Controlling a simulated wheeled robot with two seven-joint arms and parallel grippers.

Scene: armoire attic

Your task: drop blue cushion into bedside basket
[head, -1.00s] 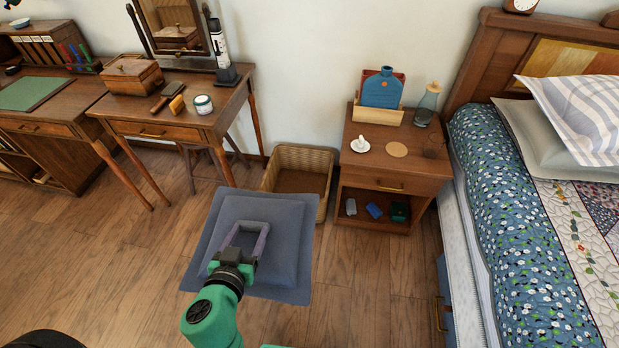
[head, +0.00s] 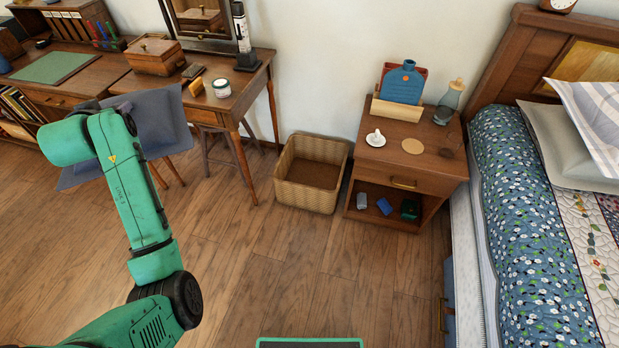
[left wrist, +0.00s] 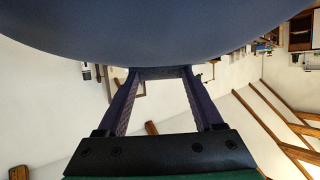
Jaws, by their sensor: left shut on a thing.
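The blue cushion (head: 162,122) is held up at the left in the head view, in front of the dressing table. My left forearm covers part of it. My left gripper is shut on the cushion; its fingers (left wrist: 160,74) meet the cushion (left wrist: 160,35) in the left wrist view, where the cushion fills the top. The fingers are hidden in the head view. The wicker basket (head: 306,196) stands on the floor left of the nightstand, open at the top, and its visible inside looks empty. The cushion is well to the left of the basket. My right gripper is not in view.
The nightstand (head: 410,170) stands right of the basket, with a blue bottle-shaped item (head: 402,83), a glass bottle and a small white dish on top. The bed (head: 530,230) is at the right. The dressing table (head: 255,88) stands left of the basket. The floor in front is clear.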

